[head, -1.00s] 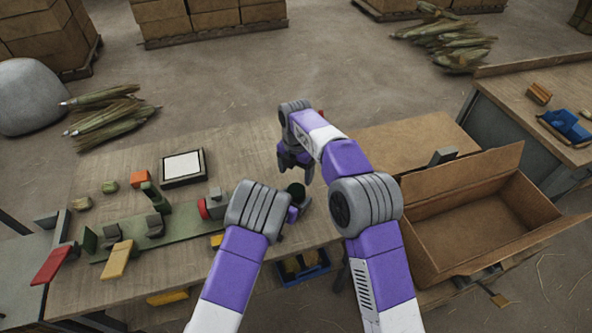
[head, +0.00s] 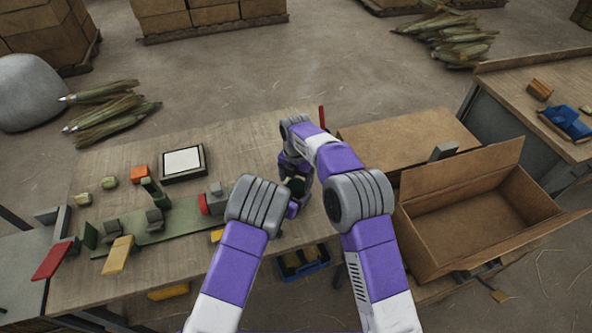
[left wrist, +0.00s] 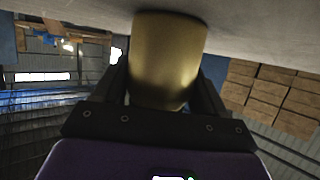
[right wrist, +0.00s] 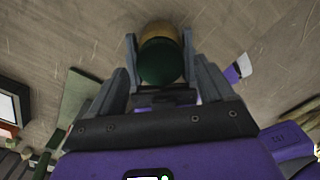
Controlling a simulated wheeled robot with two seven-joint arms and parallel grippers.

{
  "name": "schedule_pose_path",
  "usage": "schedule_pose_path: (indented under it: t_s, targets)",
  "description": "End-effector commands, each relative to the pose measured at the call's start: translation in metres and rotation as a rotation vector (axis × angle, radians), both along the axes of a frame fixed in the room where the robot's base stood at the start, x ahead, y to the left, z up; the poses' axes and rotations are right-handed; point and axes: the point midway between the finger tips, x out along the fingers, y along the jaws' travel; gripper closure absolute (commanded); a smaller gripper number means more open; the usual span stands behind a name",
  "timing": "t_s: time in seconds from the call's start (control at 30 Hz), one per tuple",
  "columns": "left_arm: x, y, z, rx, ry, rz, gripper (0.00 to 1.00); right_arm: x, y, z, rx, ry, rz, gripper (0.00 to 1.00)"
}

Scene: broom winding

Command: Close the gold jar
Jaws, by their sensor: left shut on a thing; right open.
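The gold jar (left wrist: 165,60) stands upright on the workbench, with my left gripper (left wrist: 165,95) shut around its side. Its round dark green lid (right wrist: 160,62) shows in the right wrist view, at the jar's top, with the jar's gold body (right wrist: 158,30) just beyond it. My right gripper (right wrist: 160,55) is open, its fingers on either side of the lid. I cannot tell whether the fingers touch the lid or how tightly it sits. In the head view, my right gripper (head: 294,178) comes down over the jar and hides most of it.
The workbench (head: 235,140) holds a green winding fixture (head: 165,235) at the left and a black-framed white panel (head: 183,163) at the back. Small coloured blocks lie around. An open cardboard box (head: 475,225) stands at the right. A blue bin (head: 303,265) sits at the front edge.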

Motion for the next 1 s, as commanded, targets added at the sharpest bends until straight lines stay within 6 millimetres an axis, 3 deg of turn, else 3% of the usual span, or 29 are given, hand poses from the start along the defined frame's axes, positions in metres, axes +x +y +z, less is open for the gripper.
schedule_pose_path:
  t_s: [0.2, 0.5, 0.87, 1.0]
  targets:
    - [0.0, 0.0, 0.001, -0.001, -0.002, 0.0, 1.0, 0.0, 0.0, -0.017, 0.0, 0.001, 0.0, 0.19]
    - [0.0, 0.0, 0.001, -0.001, -0.002, 0.0, 1.0, 0.0, 0.0, -0.019, 0.0, 0.0, 0.0, 0.19]
    - [0.0, 0.0, 0.001, -0.001, -0.002, 0.0, 1.0, 0.0, 0.0, -0.018, 0.001, 0.0, 0.0, 0.74]
    - [0.0, 0.0, 0.001, -0.001, -0.002, 0.0, 1.0, 0.0, 0.0, -0.018, 0.001, 0.0, -0.03, 0.77]
